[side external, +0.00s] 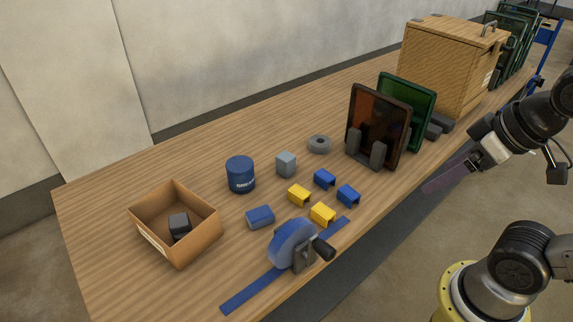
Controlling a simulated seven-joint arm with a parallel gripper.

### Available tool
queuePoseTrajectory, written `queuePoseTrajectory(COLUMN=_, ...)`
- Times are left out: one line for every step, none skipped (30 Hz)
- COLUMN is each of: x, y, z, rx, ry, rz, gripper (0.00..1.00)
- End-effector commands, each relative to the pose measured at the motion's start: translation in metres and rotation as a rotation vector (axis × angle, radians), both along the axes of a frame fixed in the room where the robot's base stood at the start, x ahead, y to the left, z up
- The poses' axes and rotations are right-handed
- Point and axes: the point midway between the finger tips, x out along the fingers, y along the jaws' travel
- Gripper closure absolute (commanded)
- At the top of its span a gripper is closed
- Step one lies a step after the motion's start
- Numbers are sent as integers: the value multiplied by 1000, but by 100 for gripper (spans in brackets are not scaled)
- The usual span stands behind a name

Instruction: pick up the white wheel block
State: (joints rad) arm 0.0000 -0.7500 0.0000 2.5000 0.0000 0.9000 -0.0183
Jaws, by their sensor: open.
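I cannot clearly make out a white wheel block. The closest in colour are a light grey cube (286,164) and a grey ring (319,144) lying near the middle of the wooden table. A blue upright wheel (291,243) with a black handle stands on a grey bracket at the table's front, over a long blue strip (252,291). My gripper (432,187) is at the right, past the table's front edge and well apart from all of these objects. It is open, with nothing visible in it, though its fingers are seen edge-on.
A cardboard box (201,237) with a dark block inside stands at the left. A blue canister (240,174), a small blue block (260,216) and yellow and blue brackets (299,195) lie mid-table. Tinted panels (378,125) and a wooden crate (455,65) stand at the back right.

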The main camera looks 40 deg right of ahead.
Motion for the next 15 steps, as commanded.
queuePoseTrajectory(x=0, y=0, z=0, rx=-12, ry=2, rz=22, gripper=7)
queuePoseTrajectory(x=-1, y=0, z=-1, rx=-23, ry=5, rz=43, gripper=7)
queuePoseTrajectory(x=-2, y=0, z=-1, rx=-42, ry=11, rz=80, gripper=7)
queuePoseTrajectory(x=-3, y=0, z=0, rx=-59, ry=15, rz=111, gripper=7)
queuePoseTrajectory(x=-2, y=0, z=3, rx=-78, ry=13, rz=148, gripper=7)
queuePoseTrajectory(x=0, y=0, z=10, rx=-106, ry=2, rz=198, gripper=7)
queuePoseTrajectory(x=2, y=0, z=17, rx=-129, ry=-9, rz=239, gripper=7)
queuePoseTrajectory(x=5, y=0, z=24, rx=-153, ry=-17, rz=280, gripper=7)
queuePoseTrajectory(x=11, y=0, z=34, rx=-184, ry=-24, rz=335, gripper=7)
queuePoseTrajectory(x=16, y=0, z=41, rx=-208, ry=-26, rz=376, gripper=7)
queuePoseTrajectory(x=21, y=0, z=49, rx=-231, ry=-27, rz=417, gripper=7)
queuePoseTrajectory(x=30, y=0, z=59, rx=-262, ry=-26, rz=473, gripper=7)
queuePoseTrajectory(x=37, y=0, z=66, rx=-286, ry=-24, rz=517, gripper=7)
queuePoseTrajectory(x=45, y=0, z=74, rx=-309, ry=-21, rz=562, gripper=7)
queuePoseTrajectory(x=56, y=0, z=83, rx=-340, ry=-17, rz=621, gripper=7)
